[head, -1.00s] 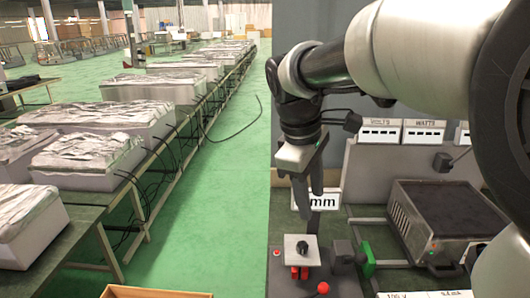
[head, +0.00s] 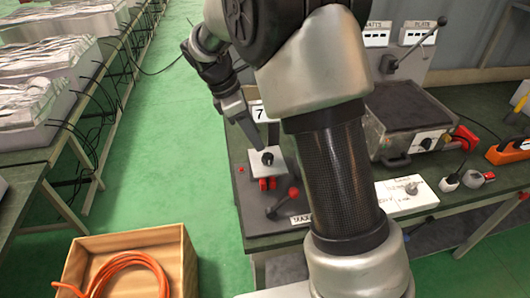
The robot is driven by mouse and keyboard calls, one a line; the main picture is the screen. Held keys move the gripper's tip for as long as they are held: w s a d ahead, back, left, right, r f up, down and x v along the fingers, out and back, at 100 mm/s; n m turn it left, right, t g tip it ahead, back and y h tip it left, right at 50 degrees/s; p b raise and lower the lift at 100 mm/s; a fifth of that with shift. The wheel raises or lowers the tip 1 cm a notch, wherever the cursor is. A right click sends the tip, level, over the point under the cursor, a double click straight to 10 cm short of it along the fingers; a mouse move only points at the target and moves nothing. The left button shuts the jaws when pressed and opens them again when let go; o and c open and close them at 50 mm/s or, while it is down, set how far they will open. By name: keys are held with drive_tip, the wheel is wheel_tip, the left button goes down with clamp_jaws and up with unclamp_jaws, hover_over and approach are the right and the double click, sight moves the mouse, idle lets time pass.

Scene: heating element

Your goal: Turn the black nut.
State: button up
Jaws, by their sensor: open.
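The black nut (head: 267,158) is a small dark piece on top of a white square plate (head: 278,165) at the table's near left corner. Red parts (head: 268,183) show under the plate's front edge. My gripper (head: 254,145) points down at a tilt, just up and left of the nut in the head view. Its fingers are open and overlap closely in this view. I see nothing between them. I cannot tell whether a fingertip touches the plate or nut.
A red-knobbed lever (head: 293,192) stands close in front of the plate. A wooden crate (head: 180,240) with orange hose stands on the floor. My arm hides the table's middle.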

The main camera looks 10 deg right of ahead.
sight(268, 156)
drive_tip(key=x, duration=0.8)
drive_tip(key=shift+c, duration=0.5)
drive_tip(key=c, duration=1)
drive_tip(key=shift+o, duration=0.3)
drive_tip(key=shift+r+m, duration=0.1)
drive_tip(key=shift+m, duration=0.2)
